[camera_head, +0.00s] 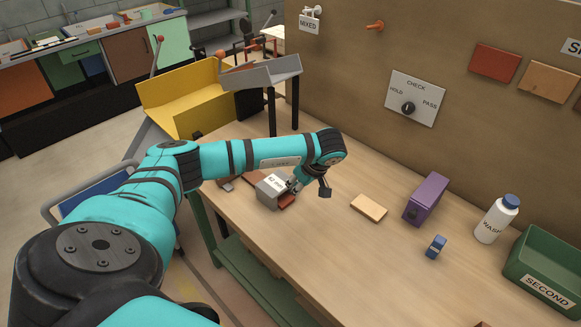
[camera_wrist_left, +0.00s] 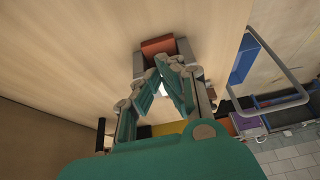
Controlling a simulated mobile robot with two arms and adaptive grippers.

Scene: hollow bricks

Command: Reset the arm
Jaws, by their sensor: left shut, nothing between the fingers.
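My left arm (camera_head: 235,157) reaches in from the left over the workbench. My left gripper (camera_head: 293,186) hangs bent down at the arm's end, beside a grey block with a white label (camera_head: 270,192). I cannot tell whether it touches the block. In the left wrist view its fingers (camera_wrist_left: 165,66) come together at the tips, with nothing held. A reddish-brown piece (camera_wrist_left: 158,46) shows just beyond the fingertips there. My right gripper is out of view.
On the workbench (camera_head: 330,240) are a tan block (camera_head: 369,207), a purple hollow brick (camera_head: 425,199), a small blue piece (camera_head: 436,246), a white bottle (camera_head: 495,221) and a green bin (camera_head: 540,268). A yellow chute (camera_head: 180,100) stands behind. A wall panel (camera_head: 415,98) carries a knob.

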